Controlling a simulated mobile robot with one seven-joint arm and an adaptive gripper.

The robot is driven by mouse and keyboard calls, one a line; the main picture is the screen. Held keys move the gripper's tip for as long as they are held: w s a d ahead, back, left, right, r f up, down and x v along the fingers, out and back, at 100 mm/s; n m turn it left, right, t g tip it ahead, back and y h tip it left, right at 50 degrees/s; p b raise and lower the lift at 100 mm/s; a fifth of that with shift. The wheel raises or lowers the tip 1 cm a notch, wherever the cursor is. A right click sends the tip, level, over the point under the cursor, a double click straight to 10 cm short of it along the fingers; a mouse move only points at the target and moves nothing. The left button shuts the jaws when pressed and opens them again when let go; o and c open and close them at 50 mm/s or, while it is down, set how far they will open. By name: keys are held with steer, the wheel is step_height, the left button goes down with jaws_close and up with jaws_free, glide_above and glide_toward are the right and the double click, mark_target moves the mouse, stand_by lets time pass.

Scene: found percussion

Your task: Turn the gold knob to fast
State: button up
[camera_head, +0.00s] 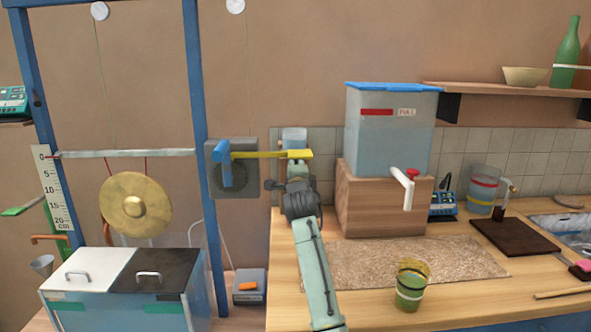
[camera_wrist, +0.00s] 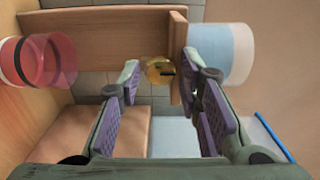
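A round gold knob (camera_wrist: 158,70) with a dark mark on it shows in the wrist view, beyond and between my fingertips. My gripper (camera_wrist: 170,92) is open, with its two purple-padded fingers apart on either side of the line to the knob and nothing between them. In the head view my gripper (camera_head: 293,181) is up near the tiled wall, left of the wooden block under the water tank. I cannot pick out the knob there for certain. No speed label is readable, so the knob's setting cannot be told.
In the wrist view, a wooden panel (camera_wrist: 110,25), a pinkish cup (camera_wrist: 38,62) and a pale blue-white cylinder (camera_wrist: 222,52) surround the knob. In the head view, a yellow bar (camera_head: 262,155) lies just above my gripper. A water tank (camera_head: 388,140) and a green cup (camera_head: 410,290) are right.

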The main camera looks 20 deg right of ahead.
jaws_close()
steer(key=shift+n, duration=0.3)
steer(key=shift+f+n+b, duration=0.1)
steer(key=shift+n+b, duration=1.4)
steer(key=shift+n, duration=16.1)
